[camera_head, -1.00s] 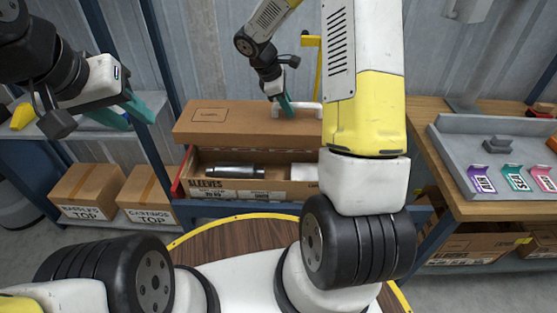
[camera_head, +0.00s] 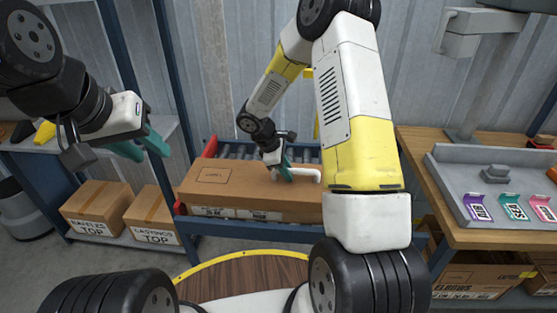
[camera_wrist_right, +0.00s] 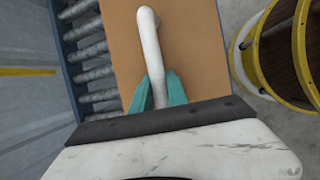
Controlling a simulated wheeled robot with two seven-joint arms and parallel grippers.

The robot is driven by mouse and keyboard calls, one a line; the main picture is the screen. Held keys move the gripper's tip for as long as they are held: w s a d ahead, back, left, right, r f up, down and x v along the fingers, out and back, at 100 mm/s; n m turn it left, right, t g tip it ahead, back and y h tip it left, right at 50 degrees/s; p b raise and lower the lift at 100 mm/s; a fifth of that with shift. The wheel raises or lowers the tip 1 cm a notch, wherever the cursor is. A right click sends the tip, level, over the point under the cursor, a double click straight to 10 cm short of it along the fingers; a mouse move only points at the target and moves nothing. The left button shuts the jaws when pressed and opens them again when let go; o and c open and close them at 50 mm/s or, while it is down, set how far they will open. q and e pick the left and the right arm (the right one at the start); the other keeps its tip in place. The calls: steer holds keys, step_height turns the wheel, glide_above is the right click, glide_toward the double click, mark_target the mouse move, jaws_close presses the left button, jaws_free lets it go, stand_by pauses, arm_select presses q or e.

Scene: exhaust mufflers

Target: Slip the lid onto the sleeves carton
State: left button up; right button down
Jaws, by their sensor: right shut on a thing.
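The brown cardboard lid (camera_head: 215,178) sits over the sleeves carton (camera_head: 232,213) on the roller shelf. Only a low strip of the carton's front, with white labels, shows below the lid's edge; its contents are hidden. My right gripper (camera_head: 282,173) is shut on the lid's white handle (camera_head: 305,175). In the right wrist view, the teal fingers (camera_wrist_right: 157,92) close around the handle (camera_wrist_right: 149,40), with the lid's top (camera_wrist_right: 190,45) below. My left gripper (camera_head: 142,147) is open and empty, in the air left of the carton.
Rollers (camera_head: 232,151) lie behind the lid. Two closed cartons, one (camera_head: 95,205) and a castings one (camera_head: 153,213), stand on a lower shelf at left. A wooden bench (camera_head: 420,140) at right bears a grey tray (camera_head: 445,165) with coloured labels. A blue post stands near my left gripper.

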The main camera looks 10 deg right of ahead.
steer(key=shift+f, duration=0.4)
steer(key=shift+f, duration=0.15)
steer(key=shift+f, duration=0.25)
steer(key=c, duration=1.3)
jaws_free()
